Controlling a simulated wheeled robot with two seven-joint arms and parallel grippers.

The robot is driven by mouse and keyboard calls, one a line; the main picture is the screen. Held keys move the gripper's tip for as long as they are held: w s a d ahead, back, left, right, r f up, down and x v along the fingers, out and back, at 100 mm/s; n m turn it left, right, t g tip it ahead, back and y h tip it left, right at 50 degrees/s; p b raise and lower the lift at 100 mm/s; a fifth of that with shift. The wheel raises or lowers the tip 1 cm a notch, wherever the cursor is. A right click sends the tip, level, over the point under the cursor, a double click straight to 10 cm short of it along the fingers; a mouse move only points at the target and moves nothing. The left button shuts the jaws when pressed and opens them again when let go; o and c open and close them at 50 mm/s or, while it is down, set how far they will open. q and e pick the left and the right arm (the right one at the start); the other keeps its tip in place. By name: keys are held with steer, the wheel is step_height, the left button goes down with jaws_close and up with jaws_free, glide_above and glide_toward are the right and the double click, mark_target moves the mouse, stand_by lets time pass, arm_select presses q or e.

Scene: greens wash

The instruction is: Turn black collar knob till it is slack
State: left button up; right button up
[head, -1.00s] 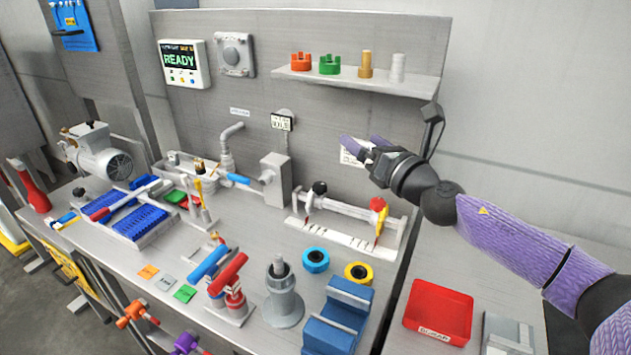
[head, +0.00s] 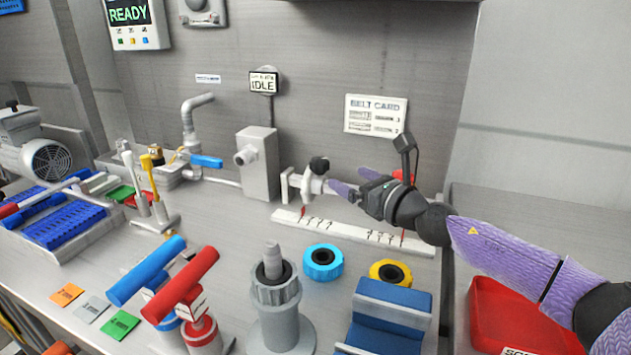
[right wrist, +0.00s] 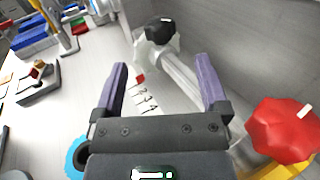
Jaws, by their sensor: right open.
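The black collar knob (head: 319,164) sits on top of a pale collar at the left part of a horizontal rod, above a white numbered scale (head: 350,231). In the right wrist view the black knob (right wrist: 160,29) shows beyond the fingertips, near the top. My right gripper (head: 352,185) is just right of the knob in the head view, with purple fingers apart and nothing between them that it grips. The rod (right wrist: 186,78) runs beneath or between the fingers, apart from them as far as I can tell. My left gripper is out of view.
A red knob (right wrist: 283,129) is close to the right finger in the wrist view. A grey box (head: 258,165) stands left of the rod. Blue (head: 323,262) and yellow (head: 390,274) rings lie in front. A red tray (head: 500,315) is at right.

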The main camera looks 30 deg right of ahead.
mark_target(326, 164)
steer(key=b+x, duration=0.1)
steer(key=x, duration=0.8)
steer(key=shift+b, duration=0.4)
steer(key=shift+w+a+r, duration=0.15)
steer(key=shift+w, duration=0.2)
